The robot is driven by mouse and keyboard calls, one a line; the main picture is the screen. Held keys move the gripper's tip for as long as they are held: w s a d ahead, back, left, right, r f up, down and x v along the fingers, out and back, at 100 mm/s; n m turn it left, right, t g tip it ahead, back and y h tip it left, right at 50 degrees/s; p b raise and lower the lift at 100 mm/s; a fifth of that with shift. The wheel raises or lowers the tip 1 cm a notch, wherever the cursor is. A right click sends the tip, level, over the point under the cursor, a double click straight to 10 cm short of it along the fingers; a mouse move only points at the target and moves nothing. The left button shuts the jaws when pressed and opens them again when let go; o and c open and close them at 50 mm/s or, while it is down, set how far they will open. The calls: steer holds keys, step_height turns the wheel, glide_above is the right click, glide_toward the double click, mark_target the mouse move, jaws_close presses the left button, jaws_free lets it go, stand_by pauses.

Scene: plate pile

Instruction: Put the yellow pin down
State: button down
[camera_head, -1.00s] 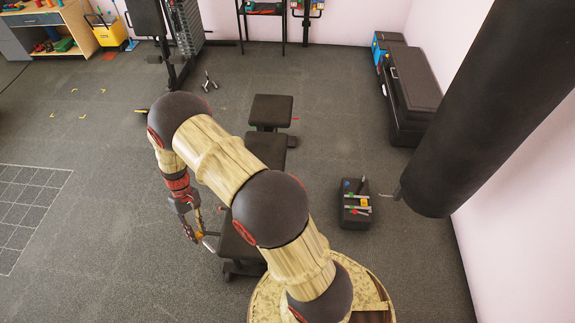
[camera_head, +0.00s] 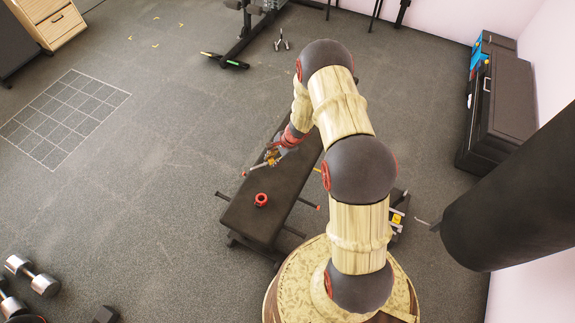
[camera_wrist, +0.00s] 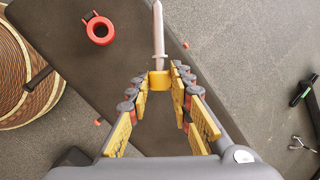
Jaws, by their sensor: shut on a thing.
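My gripper (camera_wrist: 160,84) is shut on the yellow pin (camera_wrist: 159,79) in the wrist view. The pin has a yellow head between the fingertips and a pale metal shaft pointing away from them. In the head view my gripper (camera_head: 271,158) is over the upper-left part of the black bench pad (camera_head: 250,217). In the wrist view the pad (camera_wrist: 115,75) lies beneath the pin.
A red ring (camera_head: 261,200) lies on the pad, nearer me than the gripper; it also shows in the wrist view (camera_wrist: 99,30). A black box with small items (camera_head: 398,215) is partly hidden behind my arm. A punching bag (camera_head: 515,205) hangs at right.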

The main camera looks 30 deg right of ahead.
mark_target(284, 174)
steer(key=shift+s+d+f+m+t+h+b, duration=0.25)
steer(key=shift+d+f+m+b, duration=0.7)
steer(key=shift+f, duration=1.2)
steer(key=shift+s+d+f+m+t+h+b, duration=0.25)
steer(key=shift+d+f+m+b, duration=0.35)
steer(key=shift+d+f+b, duration=1.1)
steer(key=shift+s+d+f+m+t+h+b, duration=0.3)
steer(key=shift+f+m+b, duration=0.55)
steer(key=shift+f, duration=1.7)
steer(key=c, duration=1.5)
jaws_free()
steer(key=v, duration=1.2)
steer(key=shift+w, duration=0.15)
